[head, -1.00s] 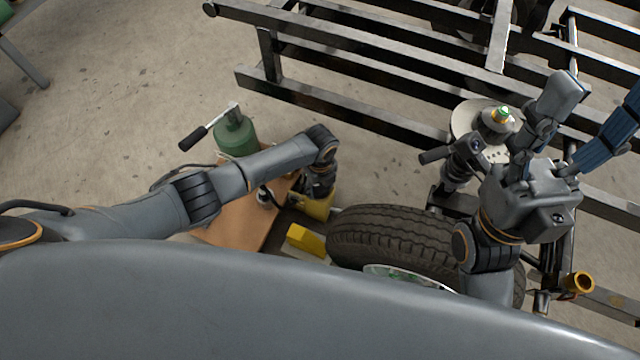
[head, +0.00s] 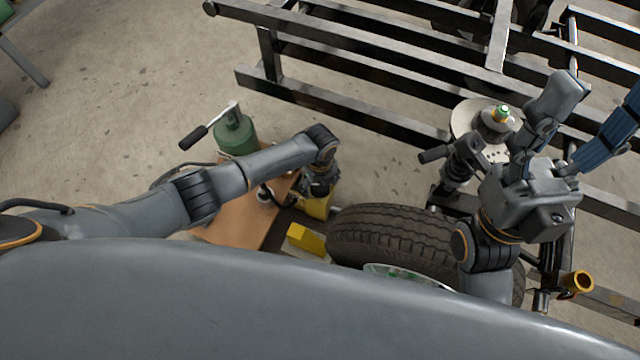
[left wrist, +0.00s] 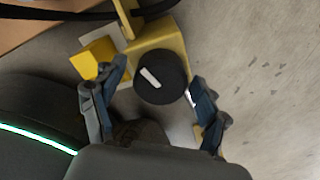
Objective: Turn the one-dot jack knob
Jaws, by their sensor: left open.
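The jack knob (left wrist: 160,78) is a round black knob with a white bar mark, on a yellow jack body (left wrist: 158,38), in the left wrist view. I cannot make out any dots on it. My left gripper (left wrist: 157,74) is open, with one finger on each side of the knob; I cannot tell whether they touch it. In the head view my left gripper (head: 318,186) is over the yellow jack (head: 318,207) and hides the knob. My right gripper (head: 600,95) is raised at the right, its fingers spread and nothing seen between them.
A tire (head: 390,235) lies right of the jack. A yellow block (head: 306,239) is beside it. A green cylinder (head: 235,135) with a black-handled lever stands near a brown board (head: 235,228). A black metal frame (head: 340,105) fills the back. Open floor lies at left.

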